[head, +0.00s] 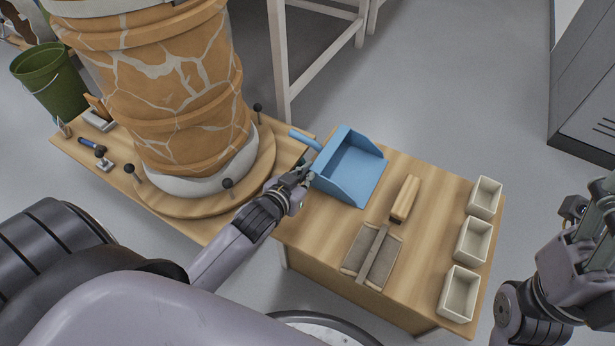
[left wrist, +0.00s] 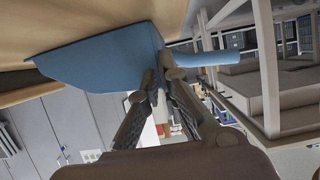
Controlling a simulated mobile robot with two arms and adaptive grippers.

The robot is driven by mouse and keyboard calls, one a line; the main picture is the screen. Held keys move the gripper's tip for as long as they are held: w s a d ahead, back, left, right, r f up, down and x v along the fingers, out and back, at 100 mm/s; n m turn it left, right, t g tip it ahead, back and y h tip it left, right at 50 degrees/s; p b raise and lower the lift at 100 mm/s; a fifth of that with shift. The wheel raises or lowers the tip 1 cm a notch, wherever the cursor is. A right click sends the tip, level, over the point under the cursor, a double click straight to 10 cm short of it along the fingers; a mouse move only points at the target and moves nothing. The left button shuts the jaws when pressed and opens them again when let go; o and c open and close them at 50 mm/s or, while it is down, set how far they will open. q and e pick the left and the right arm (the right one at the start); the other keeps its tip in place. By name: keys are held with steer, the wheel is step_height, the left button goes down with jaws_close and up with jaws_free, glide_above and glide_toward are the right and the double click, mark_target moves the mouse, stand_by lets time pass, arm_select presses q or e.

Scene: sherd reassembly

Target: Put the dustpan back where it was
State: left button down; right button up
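The blue dustpan (head: 354,172) is at the back left of the wooden table, its open side facing right and its handle (head: 304,140) pointing to the upper left. My left gripper (head: 308,174) is at the dustpan's back, near the handle's base. In the left wrist view the fingers (left wrist: 160,75) converge on the dustpan (left wrist: 100,55) where the handle (left wrist: 210,58) begins, and look shut on it. The exact contact is partly hidden. The dustpan looks on or very close to the tabletop. My right gripper (head: 587,222) is at the right edge, partly cut off; its opening is unclear.
A brush (head: 405,198) and a grey pad with a bar across it (head: 372,252) lie on the table (head: 320,262). Three pale bins (head: 460,294) line its right side. A large cracked vessel (head: 165,95) stands on a round board at left. A green bucket (head: 50,82) is behind.

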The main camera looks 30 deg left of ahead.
arm_select(q)
steer(key=c, duration=2.3)
jaws_free()
steer(key=shift+f, duration=0.1)
steer(key=o, duration=0.5)
